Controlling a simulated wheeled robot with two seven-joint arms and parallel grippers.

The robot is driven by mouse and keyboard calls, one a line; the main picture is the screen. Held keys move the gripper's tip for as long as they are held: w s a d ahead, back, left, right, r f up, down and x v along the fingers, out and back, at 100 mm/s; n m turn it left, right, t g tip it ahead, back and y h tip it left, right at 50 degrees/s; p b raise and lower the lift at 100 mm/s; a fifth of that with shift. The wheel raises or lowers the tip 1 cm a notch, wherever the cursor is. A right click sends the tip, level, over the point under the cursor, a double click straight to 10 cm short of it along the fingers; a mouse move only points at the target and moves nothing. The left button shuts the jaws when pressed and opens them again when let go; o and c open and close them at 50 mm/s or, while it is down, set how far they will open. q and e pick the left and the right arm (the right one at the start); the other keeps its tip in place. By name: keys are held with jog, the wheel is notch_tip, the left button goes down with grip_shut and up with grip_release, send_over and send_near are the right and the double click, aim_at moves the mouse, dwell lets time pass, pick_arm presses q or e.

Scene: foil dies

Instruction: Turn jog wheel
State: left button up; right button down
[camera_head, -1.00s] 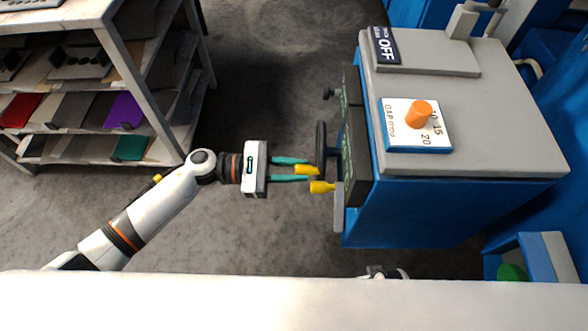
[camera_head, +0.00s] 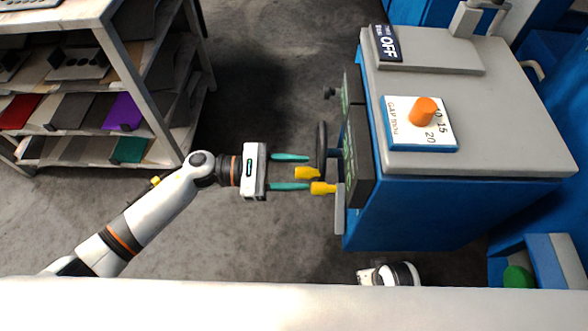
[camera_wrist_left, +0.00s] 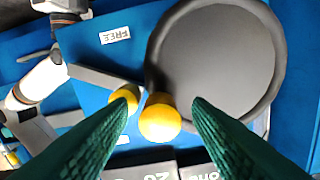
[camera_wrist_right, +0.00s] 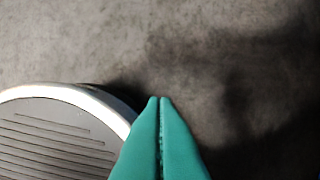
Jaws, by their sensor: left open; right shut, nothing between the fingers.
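The jog wheel (camera_wrist_left: 215,55) is a dark disc with a raised rim, and it shows edge-on in the head view (camera_head: 321,145) on the left face of the blue machine. Its round yellow knob (camera_wrist_left: 160,120) lies between the spread teal fingers of my left gripper (camera_head: 308,172), apparently with space on both sides. A second yellow knob (camera_wrist_left: 128,95) on a grey lever is close behind the left fingertip in the left wrist view. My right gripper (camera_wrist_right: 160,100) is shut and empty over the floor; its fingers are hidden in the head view.
The machine's grey top (camera_head: 500,120) carries an OFF panel (camera_head: 385,45) and an orange dial (camera_head: 424,110). A "FREE" label (camera_wrist_left: 115,35) is beside the wheel. A shelf unit (camera_head: 170,80) stands left, with open floor between. A pale edge (camera_head: 290,303) crosses the bottom.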

pick_arm(q)
jog(key=shift+a, duration=0.1)
jog(key=a+b, duration=0.1)
jog(key=a, duration=1.1)
jog(key=shift+b, duration=0.3)
pick_arm(e)
jog(key=r, duration=0.3)
jog(key=w+r, duration=0.1)
jog(key=r, duration=0.1)
jog(key=shift+r, duration=0.15)
pick_arm(q)
jog(key=shift+d, duration=0.1)
pick_arm(e)
jog(key=shift+s, duration=0.1)
